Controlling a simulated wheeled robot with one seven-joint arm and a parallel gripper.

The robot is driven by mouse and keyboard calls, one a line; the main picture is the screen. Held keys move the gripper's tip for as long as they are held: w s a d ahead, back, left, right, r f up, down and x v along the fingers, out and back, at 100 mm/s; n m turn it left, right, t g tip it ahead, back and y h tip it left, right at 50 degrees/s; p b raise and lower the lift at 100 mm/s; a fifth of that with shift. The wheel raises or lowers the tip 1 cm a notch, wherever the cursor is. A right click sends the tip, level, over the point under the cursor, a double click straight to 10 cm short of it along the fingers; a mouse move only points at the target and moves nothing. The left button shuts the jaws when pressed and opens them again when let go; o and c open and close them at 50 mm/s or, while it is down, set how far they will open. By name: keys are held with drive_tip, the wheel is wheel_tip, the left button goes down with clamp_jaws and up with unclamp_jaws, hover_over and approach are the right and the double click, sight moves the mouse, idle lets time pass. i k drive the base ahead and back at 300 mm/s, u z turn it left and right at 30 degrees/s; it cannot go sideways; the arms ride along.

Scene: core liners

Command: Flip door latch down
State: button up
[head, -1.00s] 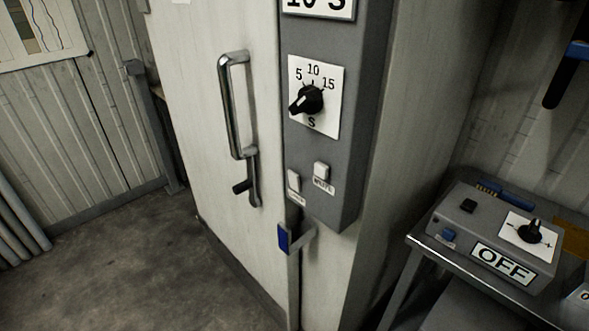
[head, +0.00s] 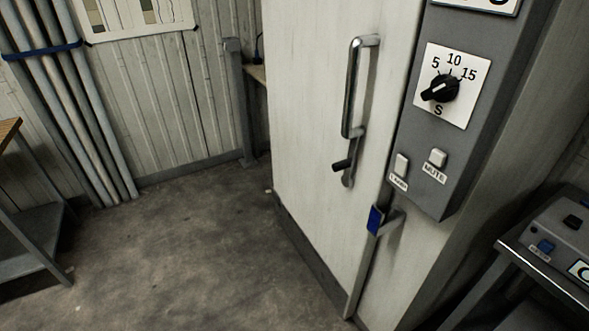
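The pale door (head: 315,130) stands upright at the centre right and looks closed. A chrome handle (head: 349,95) is fixed to it vertically. A small dark lever (head: 343,166) sticks out to the left just below the handle. At the door's right edge, lower down, a latch-like grey bracket with a blue end (head: 376,219) juts out from beside the control panel. I cannot tell which of these parts is the door latch. My gripper is not in view.
A grey control panel (head: 420,150) with a black dial (head: 440,88) and two white buttons stands right of the door. A bench (head: 520,262) with a grey box is at the lower right. Bundled pipes (head: 75,110) stand at left. The floor (head: 170,260) between is clear.

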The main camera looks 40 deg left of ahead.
sight(347, 164)
drive_tip(key=u, duration=0.75)
drive_tip(key=k, duration=0.8)
drive_tip(key=u, duration=0.7)
drive_tip(key=i, duration=1)
